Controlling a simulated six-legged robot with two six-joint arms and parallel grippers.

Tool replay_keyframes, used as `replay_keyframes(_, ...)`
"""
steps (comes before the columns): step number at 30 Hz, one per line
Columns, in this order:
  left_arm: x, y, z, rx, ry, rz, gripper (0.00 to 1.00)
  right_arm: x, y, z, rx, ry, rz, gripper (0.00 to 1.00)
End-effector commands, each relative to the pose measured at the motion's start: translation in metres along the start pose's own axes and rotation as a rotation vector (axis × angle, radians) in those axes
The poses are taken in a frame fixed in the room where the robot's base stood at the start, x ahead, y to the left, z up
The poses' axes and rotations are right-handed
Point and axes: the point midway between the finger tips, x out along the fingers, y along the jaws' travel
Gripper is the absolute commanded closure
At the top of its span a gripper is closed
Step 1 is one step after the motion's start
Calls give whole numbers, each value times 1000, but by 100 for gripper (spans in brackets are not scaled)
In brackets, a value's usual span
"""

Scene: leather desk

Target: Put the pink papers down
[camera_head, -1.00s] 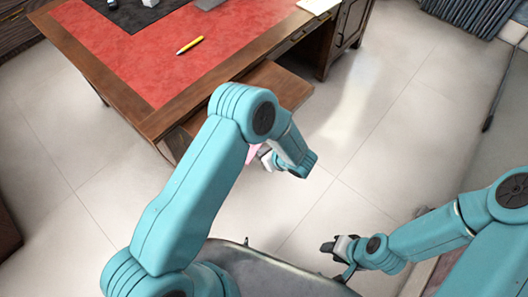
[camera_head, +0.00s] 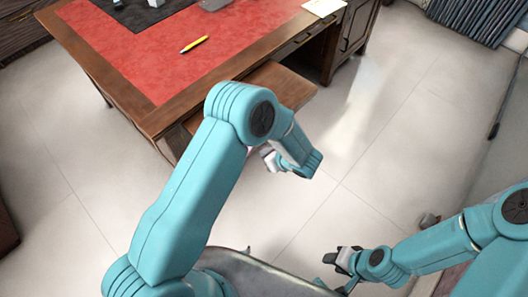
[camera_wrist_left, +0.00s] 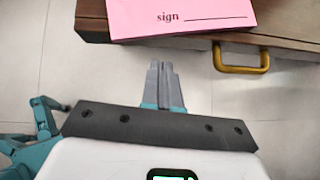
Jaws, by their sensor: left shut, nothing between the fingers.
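The pink papers (camera_wrist_left: 190,15) lie at the top of the left wrist view, with "sign" and a line printed on them. They lie over a brown wooden surface, near its front edge; the rest is cut off by the frame. In the head view my left arm hides nearly all of them. My left gripper (camera_wrist_left: 165,85) is shut and empty, its fingertips a little short of the papers in the wrist view. It also shows in the head view (camera_head: 268,157), beside the desk. My right gripper (camera_head: 332,259) is low over the floor; its jaws are too small to judge.
A brass handle (camera_wrist_left: 241,60) is on the wooden front right of the papers. The desk (camera_head: 128,105) has a red leather top with a yellow pen (camera_head: 194,44) and a white sheet (camera_head: 324,7). A brown wooden panel (camera_head: 283,83) juts out at its side.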

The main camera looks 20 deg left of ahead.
Motion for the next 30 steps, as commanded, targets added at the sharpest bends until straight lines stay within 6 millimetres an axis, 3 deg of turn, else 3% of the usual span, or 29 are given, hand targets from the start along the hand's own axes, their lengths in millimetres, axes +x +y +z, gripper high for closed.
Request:
replay_keyframes(12, -72, -2, 0, -1, -1, -3, 100, 11, 4, 0, 0, 0, 0, 60)
replay_keyframes(18, -95, -2, 1, -1, 0, 0, 100, 13, 5, 0, 0, 0, 0, 60)
replay_keyframes(26, -100, -1, 0, -1, 2, 3, 100, 13, 4, 0, 0, 0, 0, 60)
replay_keyframes(30, -86, 20, -18, -41, 98, 66, 100, 13, 5, 0, 0, 0, 0, 60)
